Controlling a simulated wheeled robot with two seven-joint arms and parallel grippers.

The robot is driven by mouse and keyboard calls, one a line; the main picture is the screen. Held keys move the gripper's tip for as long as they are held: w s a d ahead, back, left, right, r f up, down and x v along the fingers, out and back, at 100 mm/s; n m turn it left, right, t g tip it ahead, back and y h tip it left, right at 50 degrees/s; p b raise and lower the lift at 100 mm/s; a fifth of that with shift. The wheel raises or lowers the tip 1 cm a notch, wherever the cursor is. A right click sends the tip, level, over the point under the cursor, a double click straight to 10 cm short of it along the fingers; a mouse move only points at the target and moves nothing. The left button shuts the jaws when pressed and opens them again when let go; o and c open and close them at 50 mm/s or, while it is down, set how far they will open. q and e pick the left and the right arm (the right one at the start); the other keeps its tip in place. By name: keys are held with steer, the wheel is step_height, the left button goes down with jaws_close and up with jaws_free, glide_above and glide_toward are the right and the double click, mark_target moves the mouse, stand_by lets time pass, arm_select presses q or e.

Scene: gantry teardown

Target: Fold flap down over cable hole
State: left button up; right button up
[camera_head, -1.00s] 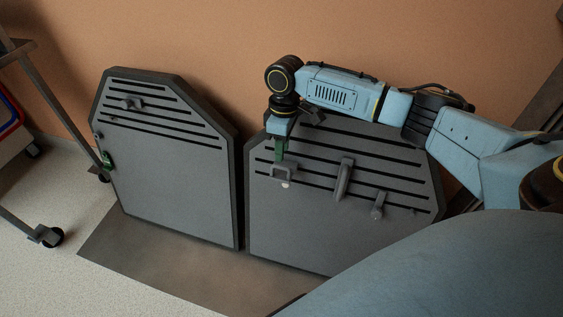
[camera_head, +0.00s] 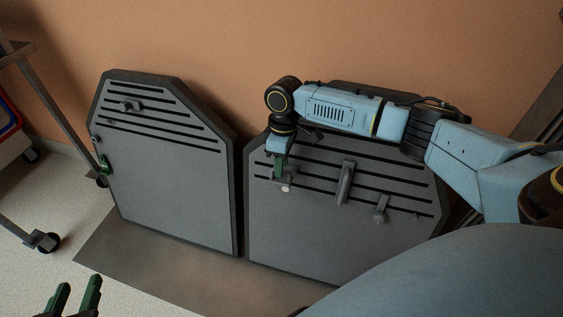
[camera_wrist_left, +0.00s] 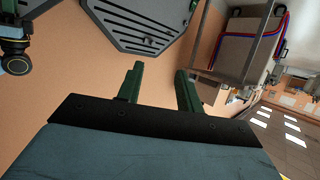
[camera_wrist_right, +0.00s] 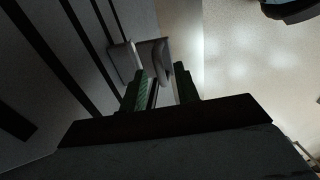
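Two grey slotted panels lean against the wall, a left one (camera_head: 165,180) and a right one (camera_head: 310,235). On the right panel, a small grey hinged-looking piece (camera_head: 286,183), probably the flap, sits below my right gripper (camera_head: 280,168), with a pale spot on it. Whether it covers a hole is hidden. In the right wrist view, my right gripper (camera_wrist_right: 160,88) has its fingers apart, close to a grey block-like piece (camera_wrist_right: 152,58); I cannot tell if they touch. My left gripper (camera_head: 77,295) is open and empty at the bottom left, also seen open in the left wrist view (camera_wrist_left: 160,85).
A grey bar handle (camera_head: 344,183) and a smaller latch (camera_head: 381,208) stick out of the right panel. The left panel has a knob (camera_head: 130,106) and a green-marked latch (camera_head: 103,163). A wheeled cart frame (camera_head: 55,100) stands at far left. The floor in front is clear.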

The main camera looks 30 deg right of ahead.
jaws_close()
